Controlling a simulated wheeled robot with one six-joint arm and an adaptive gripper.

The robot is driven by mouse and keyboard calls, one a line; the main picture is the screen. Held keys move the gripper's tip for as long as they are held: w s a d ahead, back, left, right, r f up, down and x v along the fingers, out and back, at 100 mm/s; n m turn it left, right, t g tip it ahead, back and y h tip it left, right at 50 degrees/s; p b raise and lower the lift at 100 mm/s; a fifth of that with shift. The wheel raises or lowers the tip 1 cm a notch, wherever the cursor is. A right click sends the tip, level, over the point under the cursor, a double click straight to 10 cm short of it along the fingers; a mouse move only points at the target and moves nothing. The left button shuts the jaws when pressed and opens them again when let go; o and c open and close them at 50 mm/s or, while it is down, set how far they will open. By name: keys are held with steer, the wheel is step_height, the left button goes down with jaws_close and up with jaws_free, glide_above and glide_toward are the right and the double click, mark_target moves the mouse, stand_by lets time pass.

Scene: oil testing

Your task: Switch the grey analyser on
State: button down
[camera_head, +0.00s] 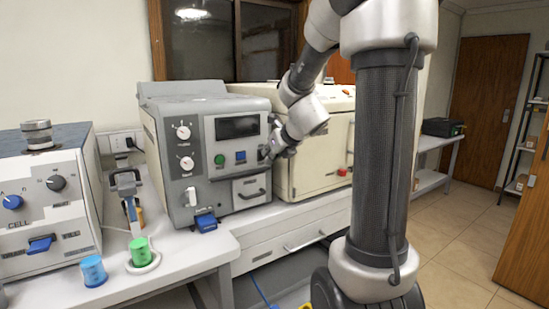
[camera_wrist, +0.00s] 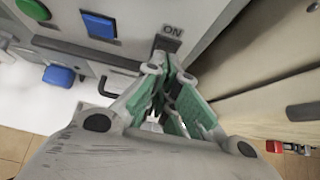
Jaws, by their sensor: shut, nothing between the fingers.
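The grey analyser (camera_head: 205,150) stands on the white bench in the head view, with two white dials, a dark screen, a green button (camera_head: 219,160) and a blue button (camera_head: 240,157) on its front. My gripper (camera_head: 266,153) is at the right edge of that front. In the wrist view my gripper (camera_wrist: 171,62) is shut and empty, with its fingertips at a dark switch (camera_wrist: 166,44) under an "ON" label (camera_wrist: 172,30). The fingers hide part of the switch; I cannot tell its position or whether they touch it. The screen (camera_head: 237,127) looks dark.
A cream cabinet (camera_head: 310,150) stands close on the right of the analyser, with a narrow gap. A white and blue cell tester (camera_head: 45,200) stands on the left. Blue (camera_head: 93,271) and green (camera_head: 139,252) capped containers are on the front bench. Open floor lies at the right.

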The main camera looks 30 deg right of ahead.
steer(key=shift+w, duration=0.15)
steer(key=shift+w+r, duration=0.3)
steer(key=shift+w, duration=0.15)
steer(key=shift+r, duration=0.1)
steer(key=shift+r, duration=0.7)
